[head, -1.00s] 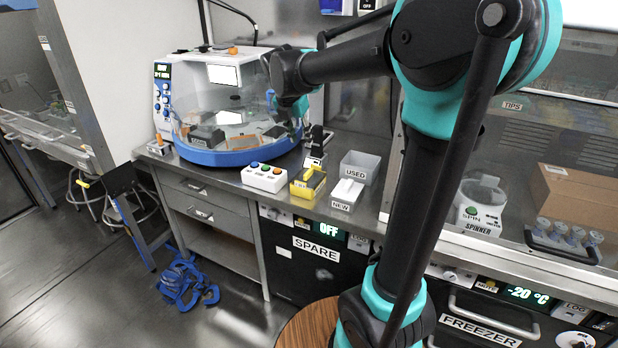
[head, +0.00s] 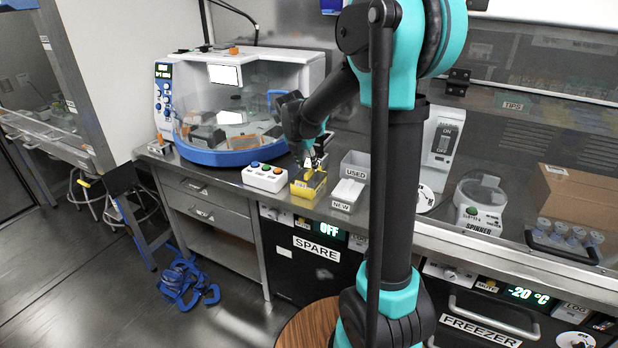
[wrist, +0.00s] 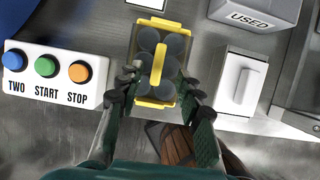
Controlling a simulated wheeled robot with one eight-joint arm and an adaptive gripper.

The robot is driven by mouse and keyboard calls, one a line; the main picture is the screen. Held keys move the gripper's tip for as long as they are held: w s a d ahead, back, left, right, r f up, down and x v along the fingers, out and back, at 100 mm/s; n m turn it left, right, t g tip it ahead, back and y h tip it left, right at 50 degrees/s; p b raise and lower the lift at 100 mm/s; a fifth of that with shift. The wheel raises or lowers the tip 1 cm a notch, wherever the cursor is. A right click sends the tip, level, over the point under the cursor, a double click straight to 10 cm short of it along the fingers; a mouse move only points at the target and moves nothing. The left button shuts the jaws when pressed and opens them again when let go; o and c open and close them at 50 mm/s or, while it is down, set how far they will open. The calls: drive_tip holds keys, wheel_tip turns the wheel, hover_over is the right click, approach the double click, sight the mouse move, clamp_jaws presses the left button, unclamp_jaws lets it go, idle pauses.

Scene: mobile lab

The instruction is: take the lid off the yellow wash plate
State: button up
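The yellow wash plate (head: 307,190) stands on the steel counter, right of the button box. In the wrist view the wash plate (wrist: 150,100) shows round grey wells. Its lid (wrist: 141,64) looks see-through, with an upright yellow handle bar (wrist: 158,62) along its middle. My gripper (head: 308,164) is just above the plate and points down. In the wrist view my gripper (wrist: 159,86) is open, with one dark finger on each side of the plate's near half. The fingers appear apart from the handle; their exact height over the lid is unclear.
The white button box (head: 265,177) stands close left of the plate. The NEW box (head: 346,195) and grey USED bin (head: 360,165) stand close right. The domed washer machine (head: 235,105) is behind left. The counter's front edge lies just before the plate.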

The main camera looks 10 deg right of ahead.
sight(309, 171)
drive_tip(key=shift+x, duration=2)
drive_tip(key=shift+w+a, duration=0.1)
drive_tip(key=shift+a, duration=0.05)
drive_tip(key=shift+c, duration=0.3)
clamp_jaws()
